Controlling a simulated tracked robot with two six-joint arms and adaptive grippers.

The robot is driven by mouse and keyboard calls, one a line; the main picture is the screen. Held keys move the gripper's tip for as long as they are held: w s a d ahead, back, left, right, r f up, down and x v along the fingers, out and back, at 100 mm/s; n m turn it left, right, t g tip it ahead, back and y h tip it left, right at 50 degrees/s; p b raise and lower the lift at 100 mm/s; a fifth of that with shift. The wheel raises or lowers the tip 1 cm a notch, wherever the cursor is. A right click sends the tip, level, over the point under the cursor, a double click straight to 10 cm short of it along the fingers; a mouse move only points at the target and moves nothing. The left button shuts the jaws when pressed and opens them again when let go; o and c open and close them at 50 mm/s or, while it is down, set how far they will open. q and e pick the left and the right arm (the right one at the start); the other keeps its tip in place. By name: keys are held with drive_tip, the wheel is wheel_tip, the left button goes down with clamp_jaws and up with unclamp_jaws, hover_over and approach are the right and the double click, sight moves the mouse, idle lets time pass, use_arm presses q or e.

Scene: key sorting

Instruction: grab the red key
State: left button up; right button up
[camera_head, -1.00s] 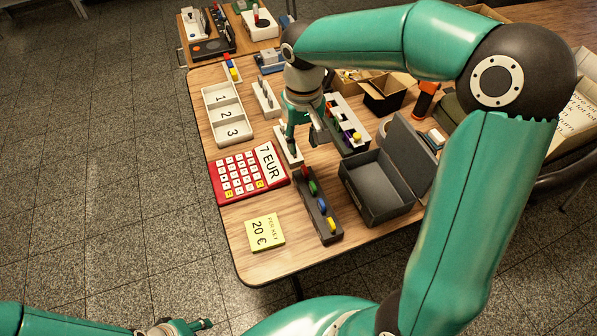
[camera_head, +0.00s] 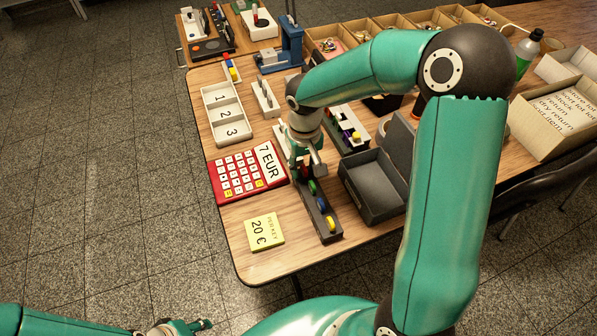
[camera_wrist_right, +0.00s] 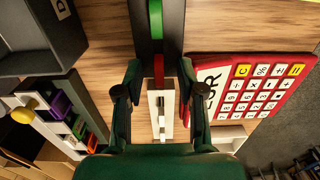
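The red key (camera_wrist_right: 158,68) stands in a dark rack (camera_head: 331,237) in front of the red calculator's right side. In the same rack are a green key (camera_head: 313,187), a blue key (camera_head: 322,204) and a yellow key (camera_head: 331,223). My right gripper (camera_wrist_right: 158,72) points down at the rack's far end. Its fingers are apart, one on each side of the red key, and I see gaps between them and it. In the head view the right gripper (camera_head: 305,165) mostly hides the red key. My left gripper (camera_head: 190,326) is at the bottom left, away from the table.
A red calculator (camera_head: 240,174) lies left of the rack and an open grey box (camera_head: 372,187) stands to its right. A yellow price card (camera_head: 264,231) lies in front. A white numbered tray (camera_head: 225,113) and a rack with colored keys (camera_head: 346,130) stand farther back.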

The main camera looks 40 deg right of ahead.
clamp_jaws()
drive_tip(key=shift+r, duration=0.1)
